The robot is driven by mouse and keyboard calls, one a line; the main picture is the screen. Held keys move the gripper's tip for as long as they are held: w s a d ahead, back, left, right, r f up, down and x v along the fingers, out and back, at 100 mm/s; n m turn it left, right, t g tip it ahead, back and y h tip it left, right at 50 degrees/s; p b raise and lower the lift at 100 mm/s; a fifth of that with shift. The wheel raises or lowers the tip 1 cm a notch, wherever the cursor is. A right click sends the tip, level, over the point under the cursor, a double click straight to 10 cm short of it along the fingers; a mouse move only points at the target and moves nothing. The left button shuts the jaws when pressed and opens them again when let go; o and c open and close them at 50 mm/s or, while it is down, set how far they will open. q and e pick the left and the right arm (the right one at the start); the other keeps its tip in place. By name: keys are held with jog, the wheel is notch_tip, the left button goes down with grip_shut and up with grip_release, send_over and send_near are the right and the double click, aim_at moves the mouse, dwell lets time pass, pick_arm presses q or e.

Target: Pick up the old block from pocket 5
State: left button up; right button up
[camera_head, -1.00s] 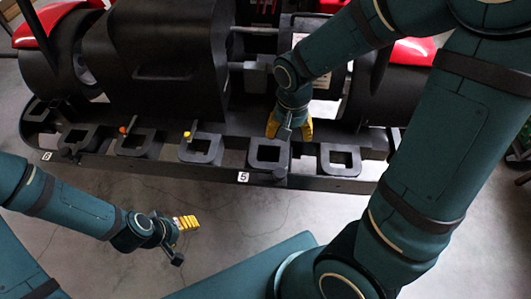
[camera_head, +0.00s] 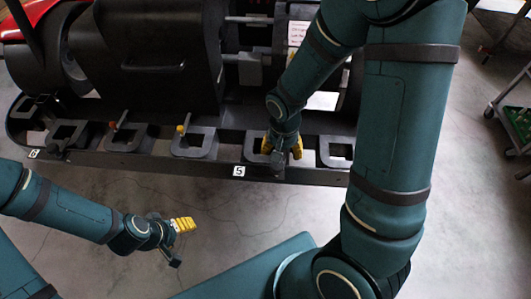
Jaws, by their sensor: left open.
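Pocket 5 (camera_head: 253,154) is a dark square frame on the front ledge of the stand, by the white number 5 tag (camera_head: 239,171). My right gripper (camera_head: 282,148) points down over this pocket, with its yellow fingers spread apart to either side. It covers most of the pocket, and I cannot make out the old block there. Whether the fingers touch anything is hidden. My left gripper (camera_head: 175,240) is open and empty over the floor, in front of the ledge and well apart from it.
More square pockets line the ledge: one (camera_head: 337,151) to the right, others to the left. Black kart bodywork (camera_head: 150,65) rises behind. A cart (camera_head: 512,110) stands far right.

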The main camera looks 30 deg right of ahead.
grip_shut()
dwell(0.4)
